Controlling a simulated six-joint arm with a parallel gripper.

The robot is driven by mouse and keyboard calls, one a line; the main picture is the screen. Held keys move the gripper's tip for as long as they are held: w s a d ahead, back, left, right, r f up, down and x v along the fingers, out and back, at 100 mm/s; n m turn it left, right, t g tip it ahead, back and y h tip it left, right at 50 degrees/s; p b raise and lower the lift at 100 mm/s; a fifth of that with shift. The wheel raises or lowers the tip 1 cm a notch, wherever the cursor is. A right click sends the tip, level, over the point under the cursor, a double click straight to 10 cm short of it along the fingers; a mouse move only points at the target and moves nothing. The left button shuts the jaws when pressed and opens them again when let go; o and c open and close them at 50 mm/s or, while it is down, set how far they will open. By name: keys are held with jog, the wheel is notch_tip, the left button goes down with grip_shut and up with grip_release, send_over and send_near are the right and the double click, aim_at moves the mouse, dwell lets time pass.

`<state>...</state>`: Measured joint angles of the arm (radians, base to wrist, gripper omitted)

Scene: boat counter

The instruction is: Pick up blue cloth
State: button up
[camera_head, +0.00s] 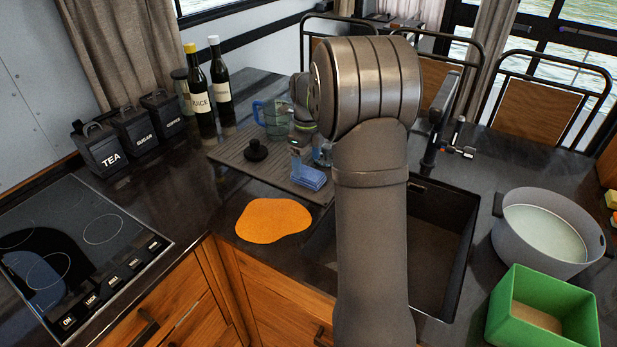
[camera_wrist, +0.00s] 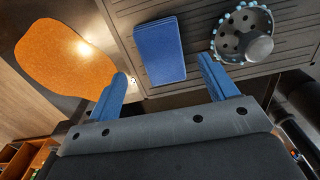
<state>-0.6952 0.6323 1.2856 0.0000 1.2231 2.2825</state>
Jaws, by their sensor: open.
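The blue cloth (camera_head: 308,177) is a small folded rectangle lying on the grey drainboard (camera_head: 237,155), close to its front edge. In the wrist view the blue cloth (camera_wrist: 160,50) lies flat beyond and between my fingertips. My gripper (camera_wrist: 163,66) is open, with one blue finger to each side of the cloth and nothing between them. In the head view my gripper (camera_head: 303,150) is mostly hidden behind my arm, just above and behind the cloth. I cannot tell the exact height of the fingertips above the board.
An orange mat (camera_head: 273,220) lies left of the cloth. A round strainer (camera_wrist: 241,35) is close to my right finger. The sink (camera_head: 440,245) opens at the right.

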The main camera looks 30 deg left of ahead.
aim_at(308, 173)
notch_tip(308, 173, down, 4)
jog(key=shift+w+d+f, duration=0.1)
jog(key=shift+w+d, duration=0.05)
jog(key=c, duration=1.1)
jog(key=shift+o, duration=0.2)
jog(key=shift+r, duration=0.55)
jog(key=r, duration=0.2)
jog(key=d+r, duration=0.1)
jog(key=shift+w+d+r, duration=0.1)
jog(key=shift+r, duration=0.3)
jog(key=w+d+r, duration=0.1)
jog(key=d+r, duration=0.5)
jog(key=d, duration=0.4)
jog(key=shift+d, duration=0.2)
jog(key=shift+w, duration=0.15)
